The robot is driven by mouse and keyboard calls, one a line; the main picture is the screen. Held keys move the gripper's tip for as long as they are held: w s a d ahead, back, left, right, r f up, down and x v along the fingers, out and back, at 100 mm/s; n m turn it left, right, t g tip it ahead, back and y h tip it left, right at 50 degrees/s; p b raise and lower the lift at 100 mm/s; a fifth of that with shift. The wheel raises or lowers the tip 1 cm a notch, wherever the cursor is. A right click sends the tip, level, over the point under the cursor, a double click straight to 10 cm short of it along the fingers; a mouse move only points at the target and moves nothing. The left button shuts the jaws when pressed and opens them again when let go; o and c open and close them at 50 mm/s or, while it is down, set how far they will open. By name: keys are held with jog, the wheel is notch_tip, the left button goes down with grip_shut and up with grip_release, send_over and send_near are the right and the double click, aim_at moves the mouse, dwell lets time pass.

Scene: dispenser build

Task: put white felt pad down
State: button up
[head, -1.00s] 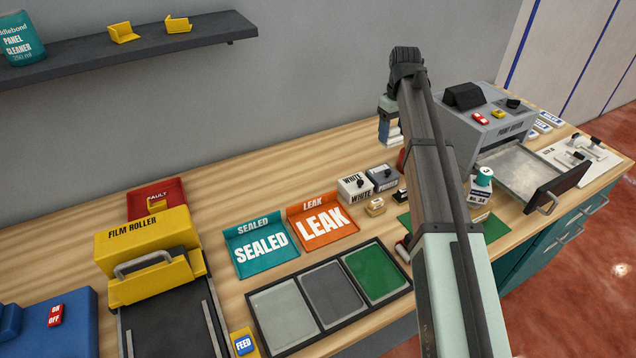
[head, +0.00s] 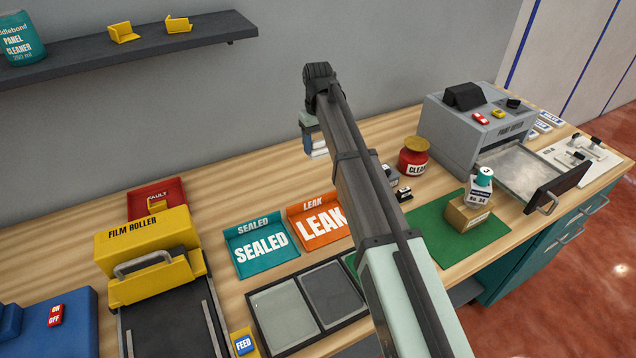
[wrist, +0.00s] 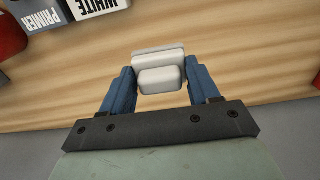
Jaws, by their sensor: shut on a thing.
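My gripper (head: 311,146) is in the head view above the back of the wooden bench, behind the orange LEAK tray. In the wrist view, its blue fingers (wrist: 160,84) are closed on the white felt pad (wrist: 160,68), a pale block with a stepped shape. The pad also shows small in the head view (head: 320,153), below the fingers. Bare wood lies beneath it. I cannot tell its exact height above the bench.
A WHITE box (wrist: 97,7) and a PRIMER box (wrist: 38,16) stand at the wrist view's upper left. The LEAK tray (head: 318,222) and SEALED tray (head: 262,248) lie in front. A red jar (head: 414,158) and grey machine (head: 478,125) stand right. The back strip of bench is clear.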

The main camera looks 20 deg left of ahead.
jog(key=shift+f, duration=5.45)
jog(key=shift+f, duration=0.2)
jog(key=o, duration=1)
jog(key=shift+o, duration=0.2)
notch_tip(320, 180, up, 12)
jog(key=shift+r, duration=0.2)
